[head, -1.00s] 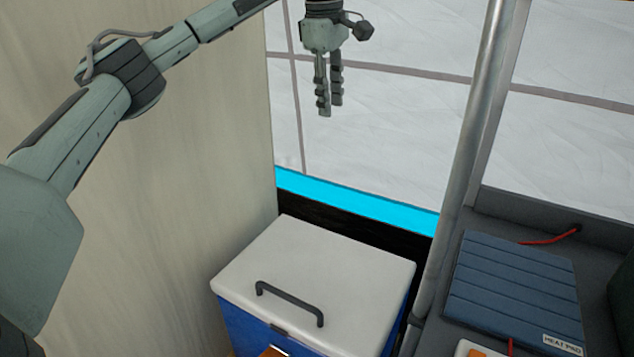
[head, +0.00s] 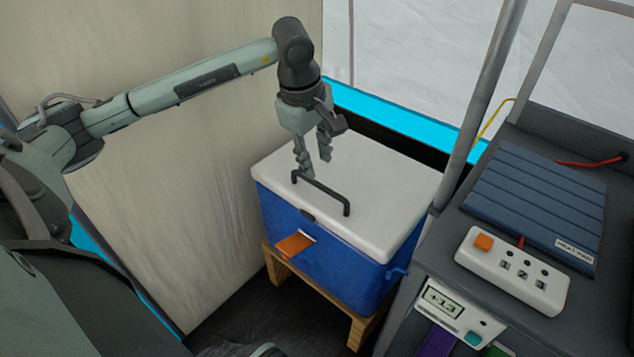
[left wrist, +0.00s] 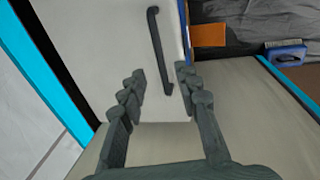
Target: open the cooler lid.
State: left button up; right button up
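A blue cooler (head: 325,255) with a white lid (head: 385,190) stands on a wooden stand, and its lid is shut. A dark bar handle (head: 330,198) rises from the lid near its front edge. My left gripper (head: 314,172) points down above the lid, close to the left end of the handle. In the left wrist view its fingers (left wrist: 157,88) are apart, with the handle (left wrist: 158,45) showing beyond and between them. It holds nothing. Whether a finger touches the handle cannot be told. My right gripper is not in view.
An orange tag (head: 293,243) sticks out from the cooler's front. A metal pole (head: 478,110) and a grey counter with a heat pad (head: 535,205) and power strip (head: 512,270) stand close on the right. The tent wall (head: 190,150) is behind and left.

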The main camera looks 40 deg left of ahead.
aim_at(321, 185)
pick_arm(q)
jog(key=f, duration=0.3)
jog(key=w+f, duration=0.1)
jog(key=f, duration=0.3)
jog(key=shift+w, duration=0.2)
jog(key=shift+c, duration=0.6)
grip_shut()
